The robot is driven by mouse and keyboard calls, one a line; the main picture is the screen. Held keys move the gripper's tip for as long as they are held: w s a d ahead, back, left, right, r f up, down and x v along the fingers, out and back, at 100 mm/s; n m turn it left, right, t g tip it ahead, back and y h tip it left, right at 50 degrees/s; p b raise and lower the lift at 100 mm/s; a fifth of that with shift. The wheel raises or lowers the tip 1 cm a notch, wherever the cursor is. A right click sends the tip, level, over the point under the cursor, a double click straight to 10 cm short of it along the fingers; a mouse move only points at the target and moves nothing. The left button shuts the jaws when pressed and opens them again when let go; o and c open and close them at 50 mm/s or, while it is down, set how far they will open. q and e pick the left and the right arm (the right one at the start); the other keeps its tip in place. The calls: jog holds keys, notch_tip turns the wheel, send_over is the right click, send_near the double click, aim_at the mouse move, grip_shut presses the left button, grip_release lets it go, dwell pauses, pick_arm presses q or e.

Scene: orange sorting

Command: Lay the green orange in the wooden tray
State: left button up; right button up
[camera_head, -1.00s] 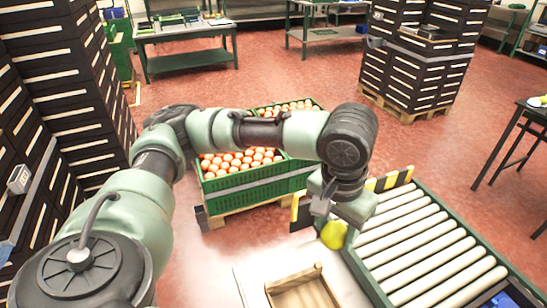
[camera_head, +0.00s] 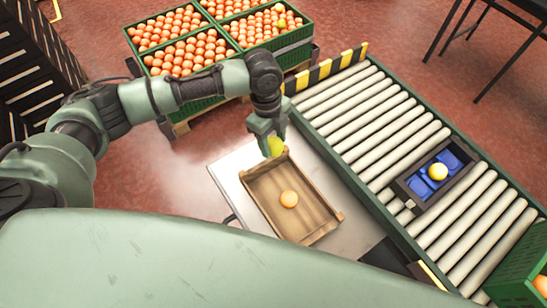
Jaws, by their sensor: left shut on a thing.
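My left gripper (camera_head: 270,136) is shut on the green orange (camera_head: 276,147), which looks yellow-green. It holds the fruit over the far end of the wooden tray (camera_head: 258,207). How high the fruit hangs above the tray is hard to tell. My right gripper is not in view.
Green crates (camera_head: 300,38) of oranges stand behind. A green crate (camera_head: 515,275) is at the lower right.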

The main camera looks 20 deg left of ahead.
pick_arm(q)
jog(key=f+m+b, duration=0.1)
jog(key=f+m, duration=0.1)
jog(key=f, duration=0.2)
jog(key=s+f+m+b, duration=0.1)
jog(key=f+m+b, duration=0.1)
jog(key=f+m, duration=0.1)
jog(key=f+m+b, duration=0.1)
jog(key=f+m, duration=0.2)
jog(key=f, duration=0.2)
jog(key=shift+s+d+f+g+y, duration=0.3)
jog(key=shift+f, duration=0.1)
jog(key=shift+f+b, duration=1)
jog(key=shift+f, duration=0.3)
jog(key=shift+f, duration=0.3)
jog(key=shift+f+b, duration=0.45)
jog(key=shift+b, duration=0.05)
jog(key=o, duration=1.9)
jog(key=shift+a, duration=0.1)
